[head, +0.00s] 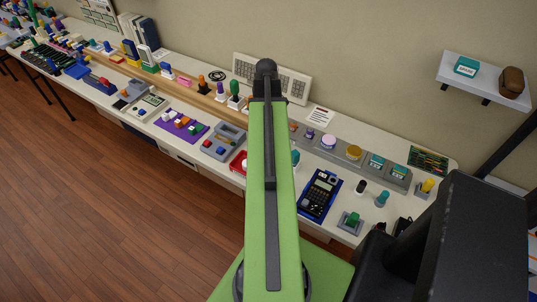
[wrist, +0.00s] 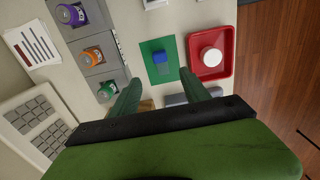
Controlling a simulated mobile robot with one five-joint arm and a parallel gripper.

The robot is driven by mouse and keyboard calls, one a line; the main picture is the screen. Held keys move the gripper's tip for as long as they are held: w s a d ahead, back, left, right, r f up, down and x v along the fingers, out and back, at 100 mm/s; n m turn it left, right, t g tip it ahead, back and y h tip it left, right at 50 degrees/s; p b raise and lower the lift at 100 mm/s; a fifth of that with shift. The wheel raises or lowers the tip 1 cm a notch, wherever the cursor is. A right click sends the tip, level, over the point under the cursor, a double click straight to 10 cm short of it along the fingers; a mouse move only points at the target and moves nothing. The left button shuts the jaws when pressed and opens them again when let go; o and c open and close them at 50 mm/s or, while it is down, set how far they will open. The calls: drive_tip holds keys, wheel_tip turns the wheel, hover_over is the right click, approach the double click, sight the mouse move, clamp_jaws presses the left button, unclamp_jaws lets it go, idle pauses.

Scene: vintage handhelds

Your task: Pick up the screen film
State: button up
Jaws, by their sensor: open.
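No thing is plainly marked as the screen film, and I cannot tell for sure which it is. In the wrist view a small blue block (wrist: 158,59) sits on a flat green sheet (wrist: 152,75), just ahead of my gripper (wrist: 160,88). My gripper is open, with its two green fingers spread and nothing between them. The fingertips lie on either side of the sheet's near end; the height gap is hard to judge. In the head view my arm hides this spot.
A red tray (wrist: 226,70) with a white round piece (wrist: 211,57) is right of the sheet. Grey bins (wrist: 110,44) with purple, orange and green round pieces stand left. A key panel (wrist: 38,118) is at lower left. The bench (head: 330,228) is crowded; wood floor (head: 110,200) is open.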

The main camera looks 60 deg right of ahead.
wheel_tip(320, 180, down, 8)
drive_tip(key=b, duration=0.6)
drive_tip(key=shift+r, duration=0.35)
drive_tip(key=f+b, duration=0.3)
drive_tip(key=s+f+b, duration=0.1)
drive_tip(key=f+b, duration=0.1)
drive_tip(key=shift+a+f, duration=0.1)
drive_tip(key=shift+f, duration=0.1)
drive_tip(key=shift+r, duration=0.15)
drive_tip(key=shift+c, duration=0.2)
clamp_jaws()
